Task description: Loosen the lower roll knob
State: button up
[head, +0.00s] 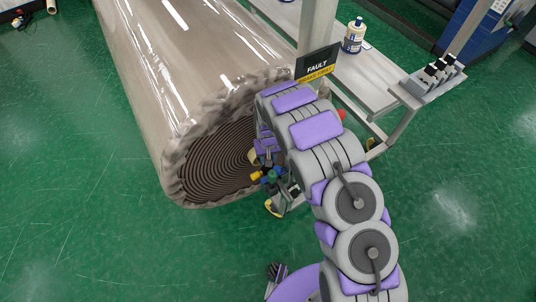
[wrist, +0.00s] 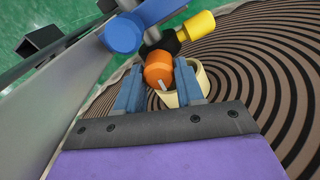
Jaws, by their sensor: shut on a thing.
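My gripper (wrist: 157,68) is shut on an orange knob (wrist: 159,76) with a pale pointer mark, one blue-grey finger on each side. A blue knob (wrist: 122,35) and a yellow knob (wrist: 198,25) sit beyond it on dark fittings. In the head view my gripper (head: 266,158) is at the right of the roll's end face, largely hidden by my arm. Yellow (head: 256,176) and green (head: 274,174) parts show just below it; the orange knob is not clear there. I cannot tell from a label which knob is the lower roll one.
The large wrapped roll (head: 150,70) has a brown spiral end, with a cream core ring (wrist: 201,80) close behind my right finger. A metal post and bench (head: 375,75) stand at the right with a fault sign (head: 317,66), a bottle (head: 354,36) and switches (head: 437,72). Green floor is open below.

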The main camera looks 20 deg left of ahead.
jog(key=shift+n+p, duration=0.35)
jog(key=shift+n, duration=0.15)
jog(key=o, duration=0.7)
jog(key=shift+r, duration=0.1)
notch_tip(320, 180, up, 17)
jog(key=shift+r+p, duration=0.1)
jog(key=shift+p, duration=0.4)
dwell(0.3)
